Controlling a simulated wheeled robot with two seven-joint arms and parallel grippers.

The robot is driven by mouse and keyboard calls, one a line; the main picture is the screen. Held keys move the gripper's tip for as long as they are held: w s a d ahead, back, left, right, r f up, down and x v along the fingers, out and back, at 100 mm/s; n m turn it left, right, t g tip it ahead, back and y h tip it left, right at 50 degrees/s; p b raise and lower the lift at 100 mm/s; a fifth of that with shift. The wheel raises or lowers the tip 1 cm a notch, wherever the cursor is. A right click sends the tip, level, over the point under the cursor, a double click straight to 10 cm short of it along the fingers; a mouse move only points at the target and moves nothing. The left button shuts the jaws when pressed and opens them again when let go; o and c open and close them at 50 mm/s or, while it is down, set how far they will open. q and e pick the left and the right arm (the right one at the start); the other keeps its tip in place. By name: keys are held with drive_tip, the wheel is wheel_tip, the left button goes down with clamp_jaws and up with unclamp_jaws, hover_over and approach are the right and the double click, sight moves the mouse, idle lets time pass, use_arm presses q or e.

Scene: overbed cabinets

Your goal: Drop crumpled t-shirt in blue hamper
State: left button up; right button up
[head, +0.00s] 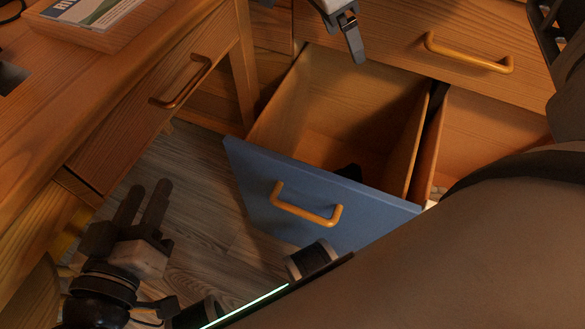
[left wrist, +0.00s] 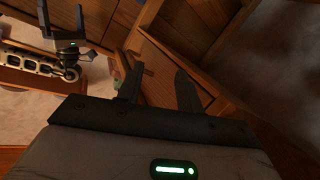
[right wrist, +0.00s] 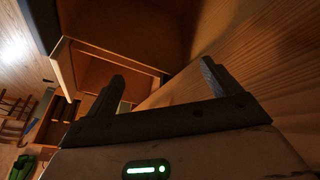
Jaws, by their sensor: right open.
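The blue-fronted bin (head: 325,205), with a wooden handle, is pulled out like a drawer and open at the top in the head view. A small dark thing (head: 349,172) shows inside it behind the front panel; I cannot tell whether it is the crumpled t-shirt. No other t-shirt can be made out. My right gripper (head: 352,45) is open above the bin's far end; no object shows between its fingers in the right wrist view (right wrist: 165,80). My left gripper (head: 145,205) is at the lower left, left of the blue front, its fingers apart and empty in the left wrist view (left wrist: 158,85).
A wooden desk (head: 110,85) with a handled drawer stands at the left, a book (head: 95,10) on it. A closed wooden drawer (head: 470,45) is behind the bin at the right. Wood floor (head: 200,185) is bare between desk and bin. A green thing (right wrist: 22,167) lies far off.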

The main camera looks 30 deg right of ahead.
drive_tip(key=p+v, duration=0.1)
drive_tip(key=v, duration=0.4)
drive_tip(key=shift+w+a+r, duration=0.1)
drive_tip(key=shift+r, duration=0.1)
drive_tip(key=shift+r, duration=0.1)
